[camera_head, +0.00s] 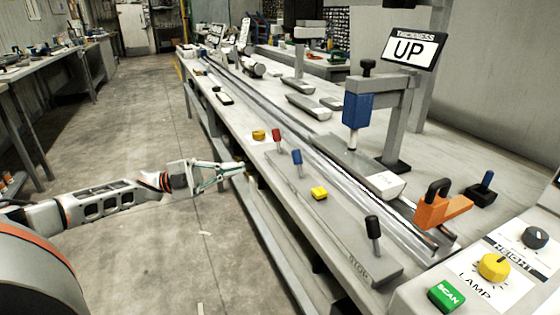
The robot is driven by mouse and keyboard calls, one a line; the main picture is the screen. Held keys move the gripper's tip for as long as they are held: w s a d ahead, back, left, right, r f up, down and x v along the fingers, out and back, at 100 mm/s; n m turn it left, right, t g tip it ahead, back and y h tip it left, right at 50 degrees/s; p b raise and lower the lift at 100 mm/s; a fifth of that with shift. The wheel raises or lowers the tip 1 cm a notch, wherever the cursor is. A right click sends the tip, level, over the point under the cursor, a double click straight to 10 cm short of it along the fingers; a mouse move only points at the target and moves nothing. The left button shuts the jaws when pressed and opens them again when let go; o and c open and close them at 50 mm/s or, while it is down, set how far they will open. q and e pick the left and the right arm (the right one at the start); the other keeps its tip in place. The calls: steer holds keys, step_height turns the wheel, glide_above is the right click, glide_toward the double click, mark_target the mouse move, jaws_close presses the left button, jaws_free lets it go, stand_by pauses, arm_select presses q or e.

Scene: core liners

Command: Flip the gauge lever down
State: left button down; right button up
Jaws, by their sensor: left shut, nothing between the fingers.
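The thickness gauge has a blue body (357,110) on a grey stand, with a sign (409,48) reading "THICKNESS UP". A red lever (276,134), a blue lever (297,157) and a black lever (373,228) stand upright on the grey strip along the bench front. Another lever with a blue handle (487,178) sits on a black base right of the gauge. No label shows which is the gauge lever. My left gripper (241,167) is shut and empty, just off the bench's front edge, left of the red and blue levers. My right gripper is out of view.
Yellow buttons (319,194) sit among the levers. An orange clamp (437,208) stands by the metal rails (345,178). A panel at bottom right has a green SCAN button (447,295) and a yellow lamp knob (494,266). The floor (150,140) left of the bench is clear.

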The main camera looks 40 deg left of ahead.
arm_select(q)
steer(key=b, duration=0.2)
glide_toward(298, 162)
steer(key=w, duration=0.1)
steer(key=w+d+r, duration=0.1)
steer(key=w+d, duration=0.1)
steer(key=shift+w+d+r, duration=0.2)
steer(key=shift+w+r, duration=0.05)
steer(key=shift+w+d+r, duration=0.35)
steer(key=shift+d, duration=0.15)
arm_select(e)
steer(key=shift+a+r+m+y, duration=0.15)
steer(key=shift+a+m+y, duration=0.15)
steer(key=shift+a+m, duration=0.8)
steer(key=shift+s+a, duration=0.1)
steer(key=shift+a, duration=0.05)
arm_select(q)
steer(key=shift+s+d+r+m, duration=0.1)
steer(key=shift+r+m, duration=0.15)
steer(key=shift+m, duration=0.15)
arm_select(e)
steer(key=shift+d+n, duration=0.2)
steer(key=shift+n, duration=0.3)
